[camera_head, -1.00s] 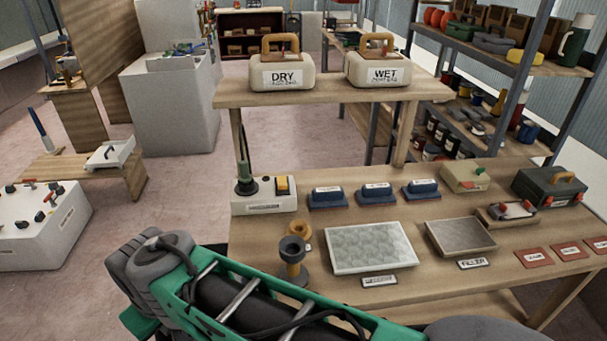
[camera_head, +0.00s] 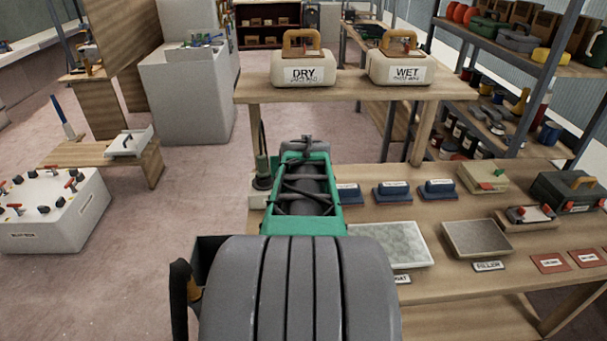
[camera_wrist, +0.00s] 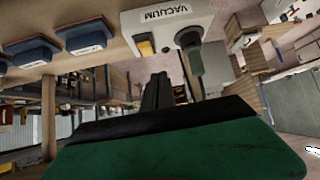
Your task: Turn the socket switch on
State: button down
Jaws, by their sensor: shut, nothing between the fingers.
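The white socket box labelled VACUUM (camera_wrist: 165,27) sits at the bench edge, upside down in the wrist view. Its yellow switch (camera_wrist: 146,47) faces my gripper, and a dark green plug (camera_wrist: 190,50) is seated beside it. I cannot tell whether the switch is on or off. My gripper (camera_wrist: 157,80) is shut and empty, its dark fingertips apparently just short of the switch; I cannot tell if they touch. In the head view my arm hides the switch and most of the box; only its left edge (camera_head: 257,201) and the plug (camera_head: 262,172) show.
Blue sanding blocks (camera_head: 392,191) stand right of the box. A shelf with the DRY case (camera_head: 303,66) and WET case (camera_head: 400,67) is above the bench. A pale mat (camera_head: 390,240) and a filler tray (camera_head: 475,238) lie in front. The left floor (camera_head: 200,190) is open.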

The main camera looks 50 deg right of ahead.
jog(key=s+d, duration=0.1)
jog(key=d+r+h, duration=0.1)
jog(key=d, duration=0.1)
jog(key=shift+s+m, duration=0.4)
jog(key=shift+f, duration=0.1)
jog(key=p+x, duration=0.2)
jog(key=x, duration=0.8)
jog(key=shift+f, duration=0.25)
jog(key=shift+s+a+f, duration=0.2)
jog(key=shift+a+f, duration=0.05)
jog(key=shift+f, duration=0.35)
jog(key=shift+s+a+f, duration=0.2)
jog(key=shift+f, duration=0.35)
jog(key=shift+s+a+f, duration=0.1)
jog(key=shift+f, duration=0.45)
